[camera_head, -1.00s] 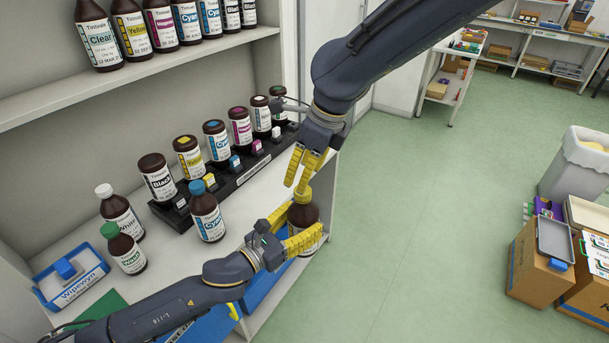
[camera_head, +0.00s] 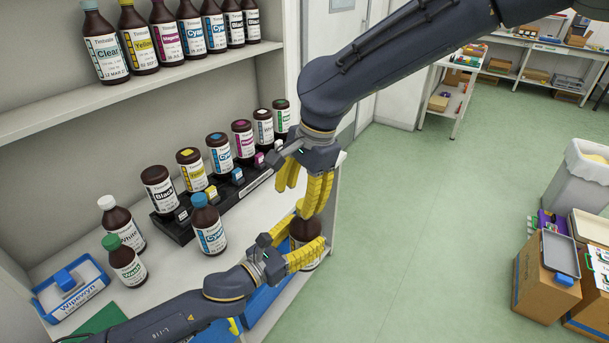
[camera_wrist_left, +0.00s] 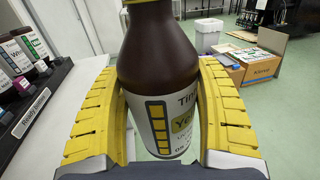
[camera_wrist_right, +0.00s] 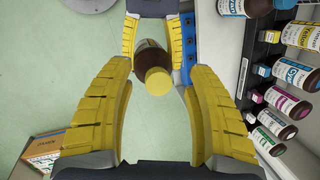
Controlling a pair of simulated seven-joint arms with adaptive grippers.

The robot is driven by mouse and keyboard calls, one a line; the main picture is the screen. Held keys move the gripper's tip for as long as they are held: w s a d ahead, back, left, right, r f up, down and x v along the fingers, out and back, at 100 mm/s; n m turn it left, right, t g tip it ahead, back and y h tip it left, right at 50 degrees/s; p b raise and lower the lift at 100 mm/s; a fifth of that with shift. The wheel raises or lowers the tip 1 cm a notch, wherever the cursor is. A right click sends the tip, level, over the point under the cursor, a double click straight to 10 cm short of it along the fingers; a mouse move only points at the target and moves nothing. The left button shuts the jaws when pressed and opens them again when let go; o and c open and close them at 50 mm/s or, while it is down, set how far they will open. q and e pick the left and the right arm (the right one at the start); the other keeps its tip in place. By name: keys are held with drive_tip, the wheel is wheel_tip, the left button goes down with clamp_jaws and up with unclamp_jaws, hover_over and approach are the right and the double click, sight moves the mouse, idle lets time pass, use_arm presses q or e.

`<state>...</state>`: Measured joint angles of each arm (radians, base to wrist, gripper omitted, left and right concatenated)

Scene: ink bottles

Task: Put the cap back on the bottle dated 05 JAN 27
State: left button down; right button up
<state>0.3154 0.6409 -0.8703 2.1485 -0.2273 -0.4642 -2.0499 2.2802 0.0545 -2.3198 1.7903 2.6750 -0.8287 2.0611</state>
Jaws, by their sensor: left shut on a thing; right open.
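My left gripper (camera_head: 297,248) is shut on a brown bottle (camera_head: 305,229) at the shelf's right front edge. In the left wrist view the bottle (camera_wrist_left: 158,60) stands between the yellow fingers, its label showing a yellow patch; its full date is not readable. A yellow cap (camera_wrist_right: 157,81) sits on top of the bottle in the right wrist view; whether it is fully tightened I cannot tell. My right gripper (camera_head: 303,190) is open and empty just above the cap, its fingers spread to either side. In the head view the cap is partly hidden by those fingers.
A black rack (camera_head: 237,192) with several bottles runs behind. A blue-capped cyan bottle (camera_head: 208,228), white-capped bottle (camera_head: 120,224) and green-capped bottle (camera_head: 126,262) stand left. A blue wipe tray (camera_head: 75,288) lies at far left. Open floor lies to the right.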

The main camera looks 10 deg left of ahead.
drive_tip(key=r+m, duration=0.1)
drive_tip(key=m, duration=0.7)
drive_tip(key=m+h, duration=0.1)
drive_tip(key=m, duration=0.8)
drive_tip(key=w+r+m+h, duration=0.1)
drive_tip(key=m, duration=0.8)
drive_tip(key=shift+d+r, duration=0.2)
drive_tip(key=shift+r, duration=0.15)
drive_tip(key=n, duration=0.2)
drive_tip(key=w+n, duration=0.1)
drive_tip(key=n, duration=0.3)
drive_tip(key=shift+w+d+r+n+h, duration=0.15)
drive_tip(key=shift+d+r+n+h, duration=0.15)
drive_tip(key=shift+r, duration=0.05)
